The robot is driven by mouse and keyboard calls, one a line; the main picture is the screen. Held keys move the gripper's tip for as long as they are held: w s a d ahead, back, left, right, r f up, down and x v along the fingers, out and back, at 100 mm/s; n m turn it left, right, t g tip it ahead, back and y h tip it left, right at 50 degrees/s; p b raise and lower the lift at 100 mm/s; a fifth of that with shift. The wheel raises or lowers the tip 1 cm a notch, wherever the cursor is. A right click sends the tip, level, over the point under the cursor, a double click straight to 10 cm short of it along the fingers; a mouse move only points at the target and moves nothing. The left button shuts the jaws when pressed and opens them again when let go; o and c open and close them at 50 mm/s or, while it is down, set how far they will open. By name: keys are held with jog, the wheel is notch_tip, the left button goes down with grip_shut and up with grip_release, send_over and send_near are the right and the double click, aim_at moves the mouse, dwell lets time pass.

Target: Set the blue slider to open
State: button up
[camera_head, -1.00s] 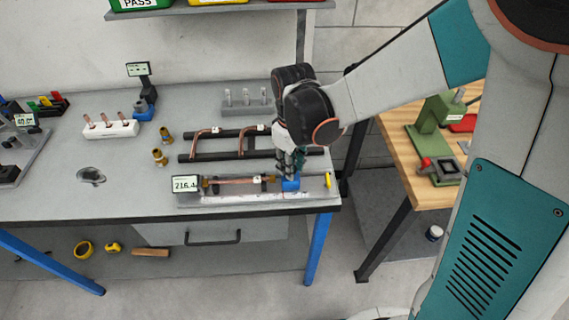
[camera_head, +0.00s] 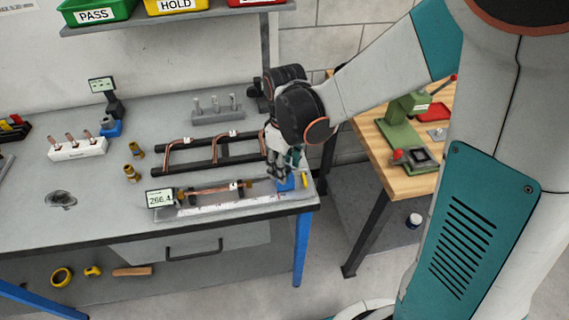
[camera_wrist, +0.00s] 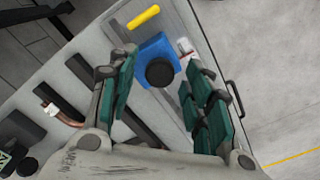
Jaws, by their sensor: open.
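The blue slider (camera_head: 285,183) sits near the right end of the measuring gauge's rail (camera_head: 225,205), close to a yellow piece (camera_head: 305,180). In the wrist view the slider (camera_wrist: 146,48) is a blue block with a black round knob (camera_wrist: 160,71). My gripper (camera_head: 281,172) is over the slider in the head view. In the wrist view my gripper (camera_wrist: 159,64) is open, with green-padded fingers on either side of the slider and gaps to it. The gauge display (camera_head: 159,198) appears to read 266.4. A copper tube (camera_head: 210,190) lies on the gauge, left of the slider.
A black rack with bent copper tubes (camera_head: 185,143) stands behind the gauge. Brass fittings (camera_head: 132,172) and a white block with copper pieces (camera_head: 77,147) are to the left. A wooden bench with a green press (camera_head: 405,120) is at the right.

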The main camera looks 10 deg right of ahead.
jog(key=shift+r, duration=0.1)
notch_tip(320, 180, up, 12)
dwell(0.5)
jog(key=shift+s, duration=0.1)
jog(key=s+d+m+t+b, duration=0.1)
jog(key=s+d+m+t, duration=0.2)
jog(key=s, duration=0.3)
jog(key=s+d+r+m+t+b, duration=0.1)
jog(key=s+d+m+t, duration=0.3)
jog(key=s+m, duration=0.1)
jog(key=shift+s+d+m, duration=0.3)
jog(key=shift+s+d, duration=0.05)
jog(key=shift+s, duration=0.5)
